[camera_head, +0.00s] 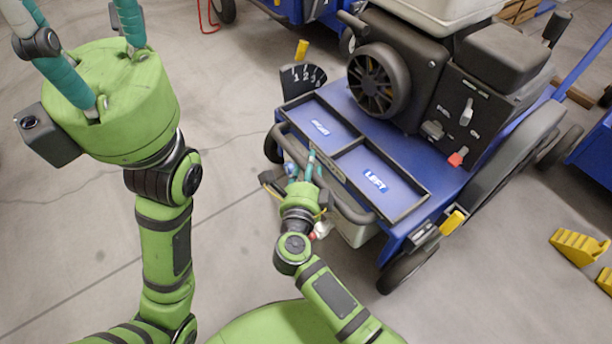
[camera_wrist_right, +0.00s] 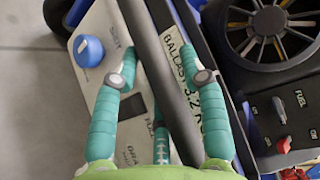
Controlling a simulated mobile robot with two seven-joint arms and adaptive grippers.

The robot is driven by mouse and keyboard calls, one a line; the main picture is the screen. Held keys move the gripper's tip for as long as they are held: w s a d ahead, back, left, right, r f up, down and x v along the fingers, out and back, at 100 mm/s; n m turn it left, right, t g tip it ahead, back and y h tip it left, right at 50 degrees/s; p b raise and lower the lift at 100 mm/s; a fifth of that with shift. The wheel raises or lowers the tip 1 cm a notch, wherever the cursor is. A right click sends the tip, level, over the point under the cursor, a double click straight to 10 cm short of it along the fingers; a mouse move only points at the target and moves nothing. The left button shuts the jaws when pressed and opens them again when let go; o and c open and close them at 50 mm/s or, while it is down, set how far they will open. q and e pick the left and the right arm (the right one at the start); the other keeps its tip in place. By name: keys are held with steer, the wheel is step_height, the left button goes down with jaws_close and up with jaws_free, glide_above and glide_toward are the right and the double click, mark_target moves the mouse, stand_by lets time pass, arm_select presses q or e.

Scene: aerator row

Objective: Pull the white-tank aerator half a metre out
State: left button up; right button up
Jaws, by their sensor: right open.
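The aerator has a blue deck (camera_head: 340,105), a black engine and a white tank (camera_head: 440,10) on top. A dark bar handle (camera_head: 345,205) runs along its near edge. My right gripper (camera_head: 308,172) is at this handle. In the right wrist view the bar (camera_wrist_right: 150,60) passes between the spread teal fingers of my right gripper (camera_wrist_right: 163,72), which is open; contact is unclear.
Yellow wheel chocks (camera_head: 578,246) lie on the floor at right. Other blue machines stand behind and at the right edge (camera_head: 597,150). The grey floor left of the aerator (camera_head: 235,215) is clear.

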steer(key=s+a+r, duration=0.1)
steer(key=s, duration=1)
steer(key=shift+s+a+r, duration=0.3)
steer(key=shift+s+a, duration=0.05)
